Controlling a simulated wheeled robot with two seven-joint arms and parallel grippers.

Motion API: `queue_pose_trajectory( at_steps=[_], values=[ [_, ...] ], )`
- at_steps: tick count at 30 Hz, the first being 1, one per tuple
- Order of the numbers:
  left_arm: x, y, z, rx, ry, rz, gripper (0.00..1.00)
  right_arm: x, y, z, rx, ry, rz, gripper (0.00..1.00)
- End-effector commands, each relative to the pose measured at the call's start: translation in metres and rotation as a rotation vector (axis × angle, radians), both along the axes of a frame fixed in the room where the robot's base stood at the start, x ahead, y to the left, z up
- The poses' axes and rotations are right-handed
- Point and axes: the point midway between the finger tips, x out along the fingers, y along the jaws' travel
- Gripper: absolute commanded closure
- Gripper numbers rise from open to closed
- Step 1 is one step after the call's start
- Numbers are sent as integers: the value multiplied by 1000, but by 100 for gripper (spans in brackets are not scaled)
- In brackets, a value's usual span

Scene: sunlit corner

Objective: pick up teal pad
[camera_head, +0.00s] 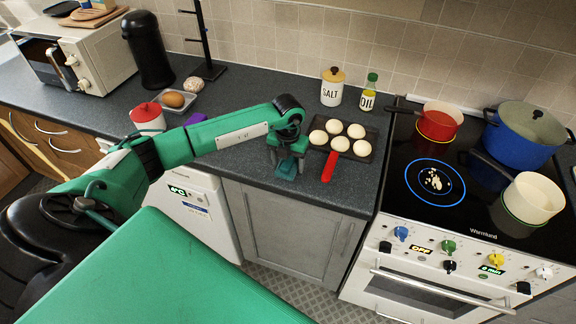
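The teal pad (287,170) shows at the front edge of the dark counter, directly under my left gripper (287,161). My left gripper points down with one finger on each side of the pad. At this size I cannot tell whether the fingers touch the pad, or whether the pad rests on the counter. The upper part of the pad is hidden by the gripper. My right gripper is not in view.
A dark tray (366,153) with several pale round buns and a red handle (329,167) is just right of the gripper. Salt jar (332,88) and oil bottle (369,93) stand behind. The hob (398,157) with pots is at right. A red-topped container (147,116) and purple item (196,119) are left.

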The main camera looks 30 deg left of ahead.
Motion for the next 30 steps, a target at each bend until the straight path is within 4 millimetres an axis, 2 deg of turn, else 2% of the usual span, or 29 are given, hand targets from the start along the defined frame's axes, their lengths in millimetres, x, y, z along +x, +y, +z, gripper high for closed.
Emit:
queue_pose_trajectory(
  at_steps=[1, 4, 5, 14, 19, 23, 26, 30],
  values=[
    [0, 0, 0, 0, 0, 0, 44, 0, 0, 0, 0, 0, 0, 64],
    [0, 0, 0, 0, 0, 0, 63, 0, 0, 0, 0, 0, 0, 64],
    [0, 0, 0, 0, 0, 0, 66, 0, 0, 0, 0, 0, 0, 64],
    [0, 0, 2, 0, -1, 0, 67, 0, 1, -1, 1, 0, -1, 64],
    [1, 0, 13, 0, -3, 1, 67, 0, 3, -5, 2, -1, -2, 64],
    [2, 0, 34, -1, -5, -1, 67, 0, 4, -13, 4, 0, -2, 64],
    [2, 0, 58, 0, -7, 0, 67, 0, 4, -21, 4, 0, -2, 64],
    [2, 0, 101, -1, -9, 0, 67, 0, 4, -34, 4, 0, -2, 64]
  ],
)
